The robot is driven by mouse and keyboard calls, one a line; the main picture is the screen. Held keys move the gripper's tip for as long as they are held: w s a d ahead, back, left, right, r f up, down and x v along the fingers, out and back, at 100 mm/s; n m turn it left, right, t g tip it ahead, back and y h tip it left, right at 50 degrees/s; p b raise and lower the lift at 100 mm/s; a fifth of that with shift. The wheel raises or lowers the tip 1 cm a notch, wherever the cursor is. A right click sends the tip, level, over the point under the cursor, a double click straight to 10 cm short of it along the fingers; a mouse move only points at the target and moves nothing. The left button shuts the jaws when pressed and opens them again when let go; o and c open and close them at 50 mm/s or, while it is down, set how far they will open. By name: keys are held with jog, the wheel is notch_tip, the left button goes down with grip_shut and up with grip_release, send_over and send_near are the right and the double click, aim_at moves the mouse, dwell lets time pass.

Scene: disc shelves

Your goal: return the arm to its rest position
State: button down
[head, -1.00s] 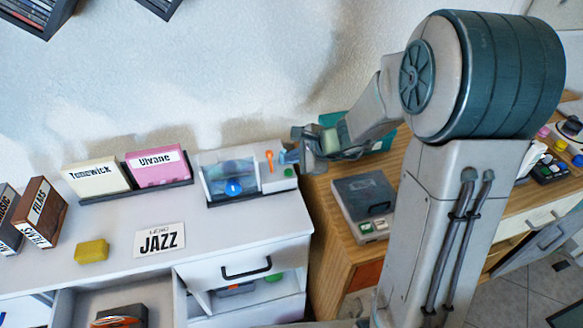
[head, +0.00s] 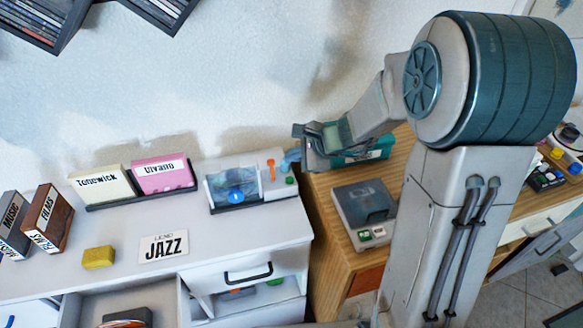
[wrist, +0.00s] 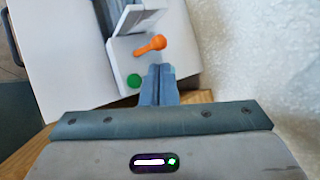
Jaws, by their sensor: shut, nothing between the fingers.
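My gripper (head: 290,158) is at the end of my bent arm, above the right end of the white cabinet (head: 215,235). Its blue-grey fingers are shut together with nothing between them, as the wrist view also shows (wrist: 160,72). The fingers point left toward a grey-white device (head: 283,187) with an orange lever (head: 270,168) and a green button (head: 290,180).
The wall is close behind. On the cabinet are cream (head: 100,186) and pink (head: 163,174) boxes, a JAZZ sign (head: 163,248) and a yellow sponge (head: 98,257).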

jog(key=s+d+r+n+g+h, duration=0.2)
jog(key=s+r+n, duration=0.3)
jog(key=s+n, duration=0.55)
jog(key=s+d+r+n+h, duration=0.1)
jog(key=s+d+n+h, duration=0.1)
jog(key=s, duration=0.4)
jog(key=s+d+r+n+h, duration=0.1)
jog(key=s+d+n+h, duration=0.2)
jog(key=s+d, duration=0.3)
jog(key=shift+s+d+r+n+g, duration=0.2)
jog(key=shift+s+d+n+g, duration=0.1)
jog(key=shift+s+n, duration=0.15)
jog(key=shift+w+a, duration=0.1)
